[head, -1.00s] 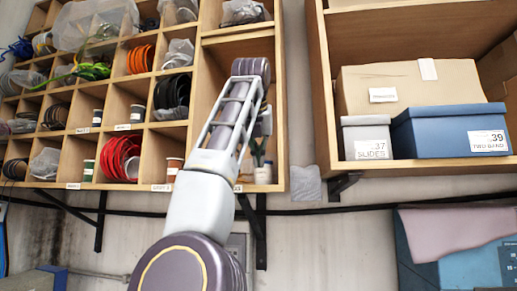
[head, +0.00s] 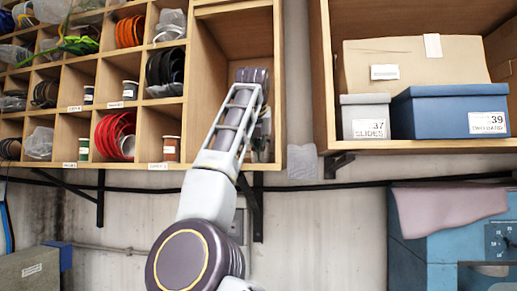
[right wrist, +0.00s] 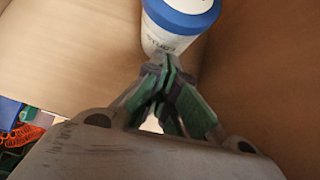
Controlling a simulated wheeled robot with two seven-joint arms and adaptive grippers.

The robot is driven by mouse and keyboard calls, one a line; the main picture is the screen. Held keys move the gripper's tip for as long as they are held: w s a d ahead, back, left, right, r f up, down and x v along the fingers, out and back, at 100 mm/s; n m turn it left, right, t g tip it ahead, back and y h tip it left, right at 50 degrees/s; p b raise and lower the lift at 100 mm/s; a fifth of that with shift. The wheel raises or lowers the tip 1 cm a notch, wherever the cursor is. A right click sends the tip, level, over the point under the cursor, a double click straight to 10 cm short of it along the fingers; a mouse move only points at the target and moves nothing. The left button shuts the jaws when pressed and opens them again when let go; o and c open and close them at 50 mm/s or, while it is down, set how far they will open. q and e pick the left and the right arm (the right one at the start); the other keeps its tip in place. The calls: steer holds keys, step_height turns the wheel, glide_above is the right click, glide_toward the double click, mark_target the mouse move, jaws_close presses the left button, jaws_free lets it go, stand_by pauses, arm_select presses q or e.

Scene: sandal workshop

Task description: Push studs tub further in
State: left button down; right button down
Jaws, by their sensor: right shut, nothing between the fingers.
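A white tub with a blue lid (right wrist: 178,25) stands upright in a wooden compartment in the right wrist view; its printed label is blurred, and its top is cut off by the frame edge. My right gripper (right wrist: 160,68) is shut with nothing between its fingers. Its fingertips are at the front of the tub's lower wall, touching or very close; I cannot tell which. In the head view my right arm reaches into the tall compartment (head: 250,38) of the wall shelf and hides most of the gripper and the tub. My left gripper is not in view.
A right-hand shelf holds a grey box (head: 364,115), a blue box (head: 450,112) and cardboard boxes. Compartment walls stand close beside my right gripper.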

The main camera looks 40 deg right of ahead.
stand_by(0.4)
steer(key=shift+w+d, duration=1.2)
steer(key=shift+d, duration=0.1)
steer(key=shift+a+f, duration=0.1)
steer(key=shift+a, duration=0.05)
